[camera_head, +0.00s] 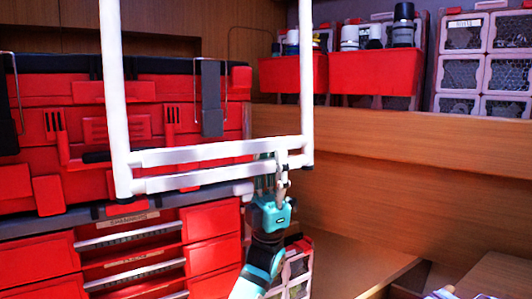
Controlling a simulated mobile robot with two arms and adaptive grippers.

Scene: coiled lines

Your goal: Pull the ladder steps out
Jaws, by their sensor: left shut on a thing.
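The white ladder (118,100) hangs in the upper middle of the head view, with two upright rails. Two pale, roughly level bars, the ladder steps (200,153), join the rails at their lower end. My left gripper (271,168), teal and grey, reaches up from below. It is shut on the ladder steps near their right end, close to the right rail. The fingertips are partly hidden among the bars. The ladder's upper part is outside the picture. My right gripper is not in view.
A large red tool case (95,110) stands behind the ladder at left, above a red drawer unit (215,225). Red bins (375,72) with bottles and a pink-framed organiser (485,58) stand on a wooden ledge at right. The wooden panel (400,185) below is bare.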

